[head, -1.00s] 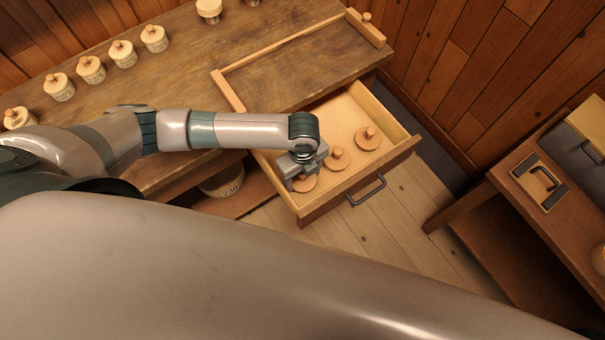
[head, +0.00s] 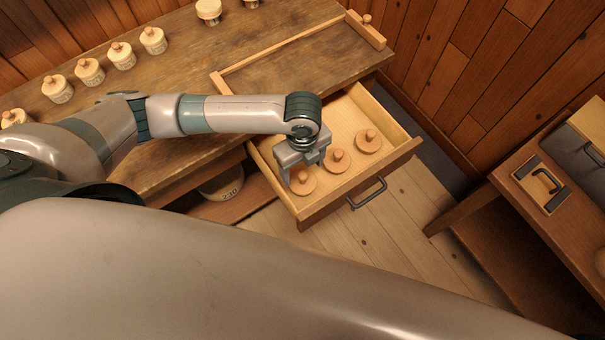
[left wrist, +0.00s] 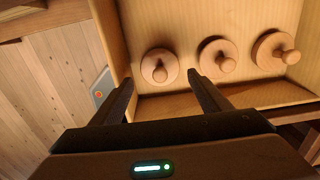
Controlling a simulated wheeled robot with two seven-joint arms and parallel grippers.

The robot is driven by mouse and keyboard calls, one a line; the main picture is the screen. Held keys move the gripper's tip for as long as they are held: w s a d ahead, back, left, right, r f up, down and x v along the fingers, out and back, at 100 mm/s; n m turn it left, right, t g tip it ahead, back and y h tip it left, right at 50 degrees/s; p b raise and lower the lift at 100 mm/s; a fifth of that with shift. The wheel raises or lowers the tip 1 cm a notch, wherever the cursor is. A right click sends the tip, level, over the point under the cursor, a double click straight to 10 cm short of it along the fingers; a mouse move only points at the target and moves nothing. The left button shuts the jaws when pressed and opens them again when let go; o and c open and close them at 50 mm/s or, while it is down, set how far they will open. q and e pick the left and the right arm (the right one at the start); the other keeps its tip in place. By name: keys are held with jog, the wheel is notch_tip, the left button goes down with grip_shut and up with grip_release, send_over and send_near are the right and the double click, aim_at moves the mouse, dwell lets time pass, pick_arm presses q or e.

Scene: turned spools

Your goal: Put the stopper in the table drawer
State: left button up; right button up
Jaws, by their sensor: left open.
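The table drawer (head: 285,197) is pulled out. Three round wooden stoppers with knobs lie in a row on its floor: a left one (head: 303,183), a middle one (head: 337,161) and a right one (head: 368,141). My left gripper (head: 305,169) is open and empty just above the left stopper, partly covering it in the head view. In the left wrist view, the open fingers (left wrist: 162,84) stand apart with the left stopper (left wrist: 158,66) seen beyond the gap between them. My right gripper is not in view.
The worktable (head: 190,70) carries a row of lidded jars (head: 90,71) at the left and a low wooden rail (head: 285,49). A jar (head: 222,186) sits on the shelf below. A side table (head: 520,215) stands at the right, with floor between.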

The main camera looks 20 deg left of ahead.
aim_at(303, 175)
pick_arm(q)
notch_tip(303, 175, up, 5)
jog(key=shift+f, duration=0.2)
jog(key=shift+r, duration=0.25)
dwell(1.2)
